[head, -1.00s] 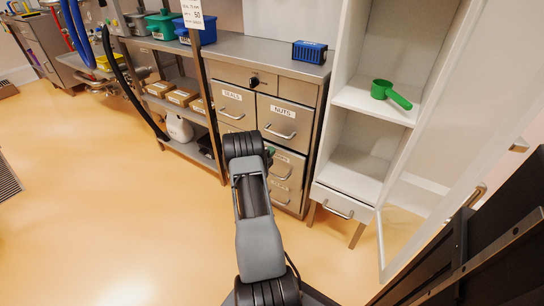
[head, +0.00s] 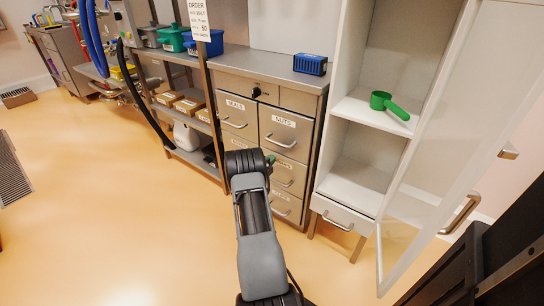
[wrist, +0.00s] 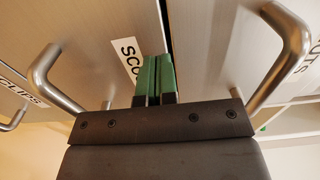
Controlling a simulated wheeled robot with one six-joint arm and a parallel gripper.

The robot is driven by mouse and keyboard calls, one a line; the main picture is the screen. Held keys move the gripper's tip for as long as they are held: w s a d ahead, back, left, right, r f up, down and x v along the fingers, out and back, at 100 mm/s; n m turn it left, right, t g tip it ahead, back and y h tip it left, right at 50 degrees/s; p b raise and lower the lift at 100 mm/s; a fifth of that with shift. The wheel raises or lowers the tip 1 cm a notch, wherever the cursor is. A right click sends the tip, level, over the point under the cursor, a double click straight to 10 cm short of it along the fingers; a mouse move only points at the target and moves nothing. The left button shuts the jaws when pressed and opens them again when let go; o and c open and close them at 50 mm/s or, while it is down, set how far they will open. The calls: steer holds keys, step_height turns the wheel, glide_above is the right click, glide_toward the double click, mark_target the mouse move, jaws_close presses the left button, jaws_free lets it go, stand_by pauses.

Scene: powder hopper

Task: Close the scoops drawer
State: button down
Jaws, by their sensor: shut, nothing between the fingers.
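The scoops drawer (head: 285,180) is in the right column of the steel drawer cabinet, directly below the NUTS drawer (head: 286,127). In the wrist view its face (wrist: 100,40) carries a label (wrist: 130,58) of which only "SCO" shows, and its bar handle (wrist: 45,80) is at left. My gripper (wrist: 154,78) is shut and empty, its green fingers together just in front of the label, covering part of it. I cannot tell whether they touch the face or how far the drawer stands out. In the head view, my arm hides part of the cabinet and only a green bit of the gripper (head: 270,160) shows.
A white cabinet (head: 345,190) stands right of the drawers, its glazed door (head: 440,130) swung open, with a green scoop (head: 390,104) on a shelf. The NUTS handle (wrist: 290,50) is close to my gripper's right side. Open floor (head: 110,220) lies at left.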

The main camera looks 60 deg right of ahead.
steer(key=a+p, duration=0.2)
steer(key=a, duration=1)
steer(key=shift+w+p, duration=0.35)
steer(key=shift+w, duration=0.1)
steer(key=s+a+r+m+g+y+p, duration=0.1)
steer(key=s+a+r+m+y+p, duration=0.1)
steer(key=a+r+m+p, duration=0.55)
steer(key=s+a+r+m+g+y+p, duration=0.1)
steer(key=a+r+m+y+p, duration=0.3)
steer(key=r, duration=0.7)
steer(key=s+a+r+m+g+y+p, duration=0.1)
steer(key=s+a+r+m+p, duration=0.15)
steer(key=r+m, duration=0.6)
steer(key=s+a+r+m+t+y+p, duration=0.3)
steer(key=s+a+r+m+y+p, duration=0.1)
steer(key=a+r, duration=0.6)
steer(key=s+a+r+m+t+y+p, duration=0.3)
steer(key=a+r+m+y+p, duration=0.4)
steer(key=a, duration=1)
step_height(320, 180, up, 4)
steer(key=m+t+p, duration=0.1)
steer(key=m+p, duration=0.1)
steer(key=m, duration=0.2)
steer(key=shift+s+m, duration=0.3)
steer(key=shift+s, duration=0.1)
